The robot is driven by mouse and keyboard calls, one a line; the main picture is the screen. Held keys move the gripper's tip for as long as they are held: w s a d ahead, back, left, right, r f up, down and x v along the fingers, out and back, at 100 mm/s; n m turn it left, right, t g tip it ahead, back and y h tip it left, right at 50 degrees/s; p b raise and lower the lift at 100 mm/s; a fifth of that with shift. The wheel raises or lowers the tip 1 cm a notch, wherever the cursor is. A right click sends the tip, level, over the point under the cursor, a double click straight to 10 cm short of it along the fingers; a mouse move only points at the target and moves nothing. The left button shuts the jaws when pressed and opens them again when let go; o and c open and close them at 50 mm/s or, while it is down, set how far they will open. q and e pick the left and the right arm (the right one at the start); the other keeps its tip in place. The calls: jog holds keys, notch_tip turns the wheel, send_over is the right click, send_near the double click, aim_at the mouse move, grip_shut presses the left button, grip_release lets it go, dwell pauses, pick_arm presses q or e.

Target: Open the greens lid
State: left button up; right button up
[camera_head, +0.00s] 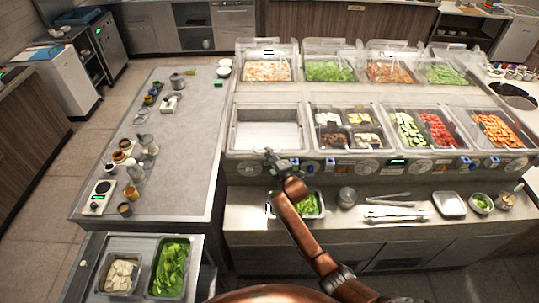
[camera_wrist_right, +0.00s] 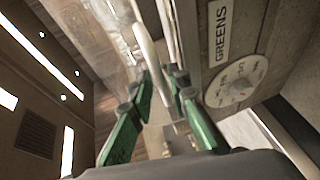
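My right gripper (camera_head: 275,163) is at the front edge of the lower left well of the counter, which shows a pale, flat surface (camera_head: 268,134). I cannot tell if that surface is a shut lid or an empty pan. In the right wrist view, a plate reading GREENS (camera_wrist_right: 220,32) is on the front panel, right of the gripper. The green fingers (camera_wrist_right: 163,92) stand apart, one on each side of a pale bar-like handle (camera_wrist_right: 146,40). Contact with the handle is not clear. My left gripper is not in view.
A round dial (camera_wrist_right: 237,81) is just right of the fingers. A pan of greens (camera_head: 309,205) sits on the lower shelf, partly behind my right arm. Tongs (camera_head: 392,212) lie further right. A grey table (camera_head: 190,140) with jars stands left.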

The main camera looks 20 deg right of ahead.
jog(key=shift+c, duration=0.5)
grip_shut()
jog(key=shift+r, duration=0.1)
